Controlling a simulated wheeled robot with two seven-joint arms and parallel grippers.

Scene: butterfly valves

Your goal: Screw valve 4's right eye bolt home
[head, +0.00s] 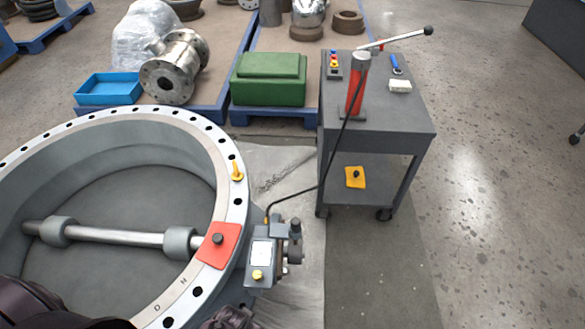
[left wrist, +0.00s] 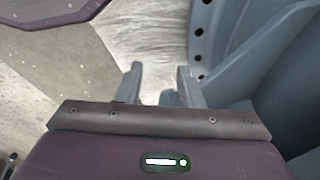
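A large grey valve ring (head: 120,118) lies flat at the left in the head view, with bolt holes around its flange and a shaft (head: 120,236) across its bore. A yellow eye bolt (head: 237,170) stands upright on the flange's right side; I cannot tell how deep its thread sits. My left gripper (left wrist: 159,74) is open and empty in the left wrist view, beside a blue-grey flanged body (left wrist: 225,45). The eye bolt does not show in that view. My right gripper's fingers are not in view; dark arm parts show at the head view's bottom edge.
A red plate (head: 221,238) lies on the flange near the eye bolt. An actuator box (head: 262,250) sits outside the ring, with a hose to the hand pump (head: 357,85) on a grey cart (head: 400,122). A green case (head: 268,80) stands behind.

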